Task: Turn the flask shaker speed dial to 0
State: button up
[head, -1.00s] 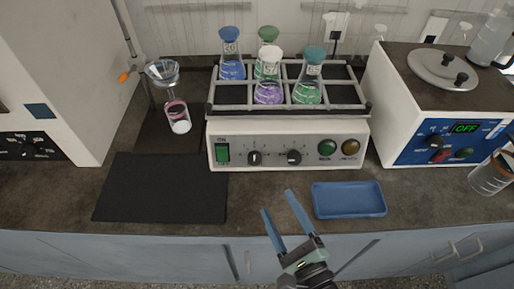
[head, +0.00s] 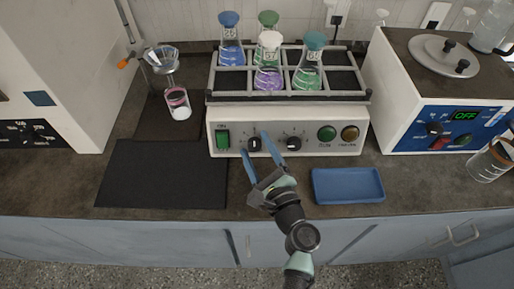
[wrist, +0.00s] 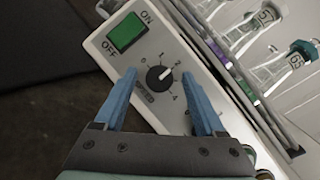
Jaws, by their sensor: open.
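The flask shaker (head: 230,115) is a cream box with a rack of flasks on top. Its speed dial (wrist: 154,84) is a black knob with a white pointer line, marked SPEED, with numbers around it. In the wrist view the pointer aims up and right, about toward the 2. The same dial shows in the head view (head: 254,146), left of a second black dial (head: 293,144). My gripper (wrist: 159,80) is open and empty. In the wrist view its two blue fingers lie on either side of the speed dial, apart from it. Exact depth to the panel is unclear.
A green ON/OFF switch (wrist: 127,33) is beside the speed dial. Green (head: 327,133) and amber (head: 350,133) buttons are at the right of the panel. A blue tray (head: 347,198) and black mat (head: 160,185) lie in front. A blue-panelled machine (head: 410,140) stands right.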

grip_shut()
dwell(0.3)
jog(key=shift+n, duration=0.3)
jog(key=n, duration=0.1)
jog(key=n+g+p, duration=0.1)
jog(key=n+g+y+p, duration=0.1)
jog(key=n, duration=0.1)
jog(key=shift+d+r, duration=0.1)
jog(key=shift+r, duration=0.15)
jog(key=n+g+p, duration=0.1)
jog(key=n, duration=0.1)
jog(key=n+g+p, duration=0.1)
jog(key=n+g, duration=0.1)
jog(key=n, duration=0.1)
jog(key=shift+w+r+p, duration=0.1)
jog(key=shift+r+p, duration=0.1)
jog(key=shift+p, duration=0.15)
jog(key=n+p, duration=0.1)
jog(key=n, duration=0.1)
jog(key=n+g+h+p, duration=0.1)
jog(key=n, duration=0.1)
jog(key=shift+r+g+h+p, duration=0.1)
jog(key=shift+g+h+p, duration=0.2)
jog(key=shift+p, duration=0.1)
jog(key=shift+n+g+h+p, duration=0.6)
jog(key=shift+n+h+p, duration=0.35)
jog(key=shift+n, duration=0.65)
